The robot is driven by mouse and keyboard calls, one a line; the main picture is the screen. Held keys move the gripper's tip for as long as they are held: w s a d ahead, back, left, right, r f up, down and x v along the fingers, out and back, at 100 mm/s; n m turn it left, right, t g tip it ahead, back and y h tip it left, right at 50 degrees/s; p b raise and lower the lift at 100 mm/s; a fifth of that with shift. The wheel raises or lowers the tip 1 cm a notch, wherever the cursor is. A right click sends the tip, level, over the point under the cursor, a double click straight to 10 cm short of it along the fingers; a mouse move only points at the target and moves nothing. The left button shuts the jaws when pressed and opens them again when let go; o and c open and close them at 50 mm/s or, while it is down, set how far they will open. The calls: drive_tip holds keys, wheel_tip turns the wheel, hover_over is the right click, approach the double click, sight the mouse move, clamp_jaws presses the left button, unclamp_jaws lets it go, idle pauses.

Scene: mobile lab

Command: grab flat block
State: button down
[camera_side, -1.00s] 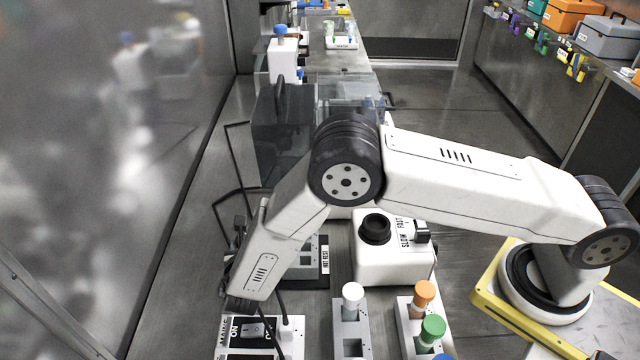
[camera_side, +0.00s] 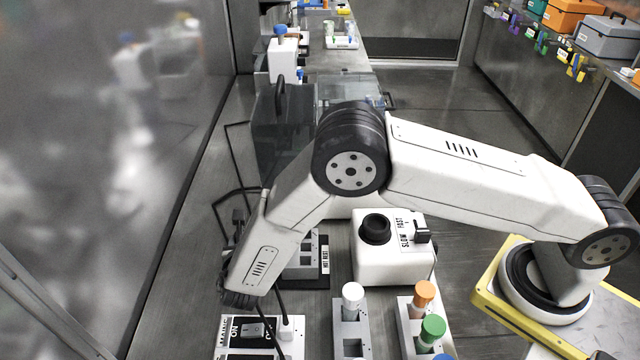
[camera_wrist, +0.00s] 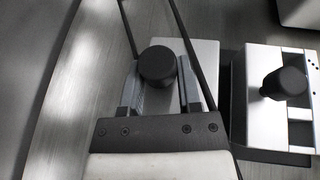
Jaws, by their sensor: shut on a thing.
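In the wrist view a flat light grey block (camera_wrist: 203,55) with a round black knob (camera_wrist: 157,66) on top lies between and beyond my fingers. My gripper (camera_wrist: 159,85) has one finger on each side of the knob and is shut on it. Part of the block is hidden under the knob and fingers. In the side view my wrist and forearm hide the block and most of my gripper.
A second block with a black knob (camera_wrist: 285,83) sits on a dark stand to the right in the wrist view. In the side view, a white speed-control box (camera_side: 393,250), a power strip (camera_side: 250,335) and tube racks with capped tubes (camera_side: 352,300) stand close by.

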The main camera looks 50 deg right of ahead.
drive_tip(key=shift+r, duration=4.3)
